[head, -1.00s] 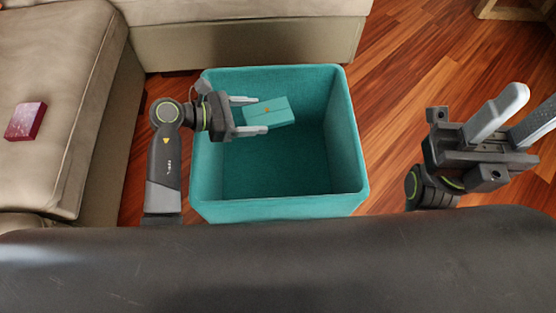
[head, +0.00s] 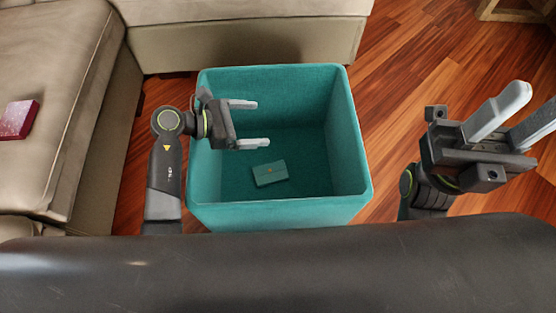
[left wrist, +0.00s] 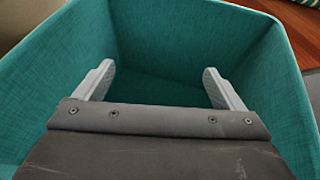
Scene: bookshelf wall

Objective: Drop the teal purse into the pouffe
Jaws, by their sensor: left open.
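In the left wrist view the open fingers (left wrist: 160,88) show against the pouffe's teal inner walls (left wrist: 165,40), and the purse is not visible there. My right gripper (head: 512,112) is open and empty to the right of the pouffe.
A beige sofa (head: 50,100) stands at the left and back, close to the pouffe. A dark red box (head: 17,119) lies on its seat. Wooden floor (head: 420,70) is free at the right. A wooden frame piece (head: 510,10) shows at the top right.

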